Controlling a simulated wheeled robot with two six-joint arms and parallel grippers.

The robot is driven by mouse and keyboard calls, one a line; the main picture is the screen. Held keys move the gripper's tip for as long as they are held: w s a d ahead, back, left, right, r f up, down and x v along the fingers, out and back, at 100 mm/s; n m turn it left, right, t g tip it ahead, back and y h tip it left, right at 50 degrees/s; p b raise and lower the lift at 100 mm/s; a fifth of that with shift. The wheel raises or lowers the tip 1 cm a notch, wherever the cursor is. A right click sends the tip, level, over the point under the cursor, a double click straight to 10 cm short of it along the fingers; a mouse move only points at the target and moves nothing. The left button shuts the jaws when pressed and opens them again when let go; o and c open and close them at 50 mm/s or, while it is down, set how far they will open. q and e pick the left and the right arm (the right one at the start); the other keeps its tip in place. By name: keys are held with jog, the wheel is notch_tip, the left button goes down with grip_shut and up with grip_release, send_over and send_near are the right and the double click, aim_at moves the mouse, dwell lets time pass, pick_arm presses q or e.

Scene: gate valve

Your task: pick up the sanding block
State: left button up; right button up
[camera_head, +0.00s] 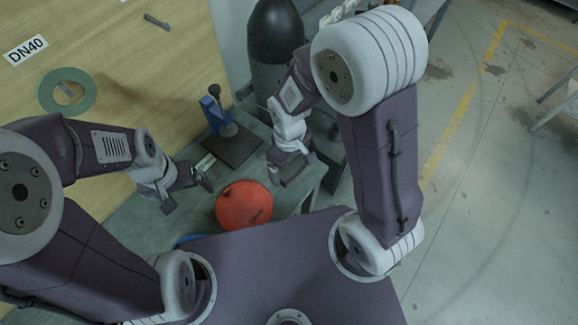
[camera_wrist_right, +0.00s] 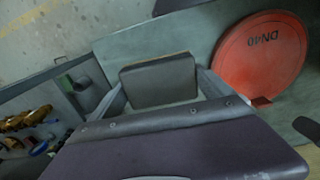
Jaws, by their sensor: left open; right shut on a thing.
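The sanding block (camera_wrist_right: 160,82) is a dark grey block with a thin tan edge. In the right wrist view it sits between the two fingers of my right gripper (camera_wrist_right: 160,88), which is shut on it. In the head view my right gripper (camera_head: 291,172) is over the right edge of the bench, and the block is hard to make out there. I cannot tell how far it is above the bench top. My left gripper (camera_head: 190,190) is open, left of the red disc, with nothing visible between its fingers.
A red disc (camera_head: 244,205) marked DN40 (camera_wrist_right: 265,55) lies on the grey-green bench. A blue tool (camera_head: 214,112) stands on a dark plate (camera_head: 232,150) behind. A green ring (camera_head: 67,91) is on the wooden board. A dark cylinder (camera_head: 276,50) stands behind my right arm.

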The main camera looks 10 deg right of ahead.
aim_at(290, 165)
notch_tip(290, 165, up, 3)
jog(key=shift+r, duration=0.1)
jog(key=s+d+r, duration=0.6)
jog(key=s+d, duration=0.1)
jog(key=s, duration=0.2)
jog(key=shift+s+r, duration=0.15)
jog(key=shift+r, duration=0.1)
